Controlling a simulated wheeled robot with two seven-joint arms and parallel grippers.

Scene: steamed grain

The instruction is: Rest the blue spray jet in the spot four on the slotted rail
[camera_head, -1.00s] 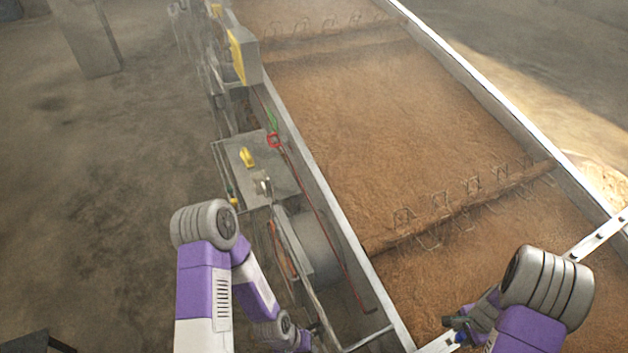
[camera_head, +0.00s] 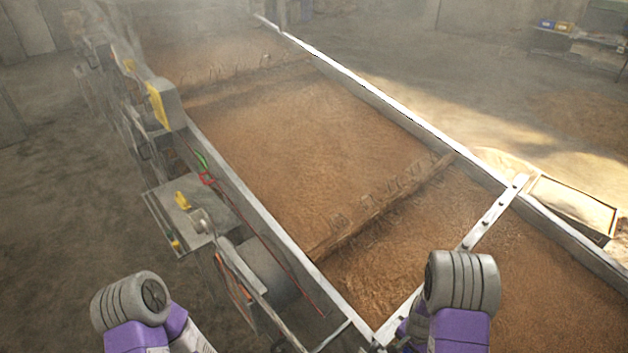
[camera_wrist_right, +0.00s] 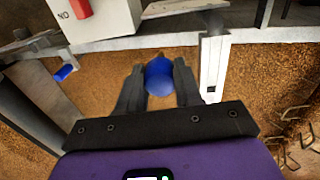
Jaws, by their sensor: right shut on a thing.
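The slotted rail (camera_head: 493,213) is a pale metal bar with small dark spots, lying across the grain trough in the head view. My right arm hides part of it. My right gripper (camera_wrist_right: 159,88) is shut on a rounded blue thing, seemingly the blue spray jet (camera_wrist_right: 159,76), held between its two dark fingers above the brown grain. A pale upright strip with a dark hole, perhaps part of the rail (camera_wrist_right: 212,70), stands just right of the fingers, apart from the jet. I cannot tell which spot is four. My left gripper is out of view; only its arm shows at lower left.
Another small blue piece (camera_wrist_right: 65,73) sits at left in the wrist view.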

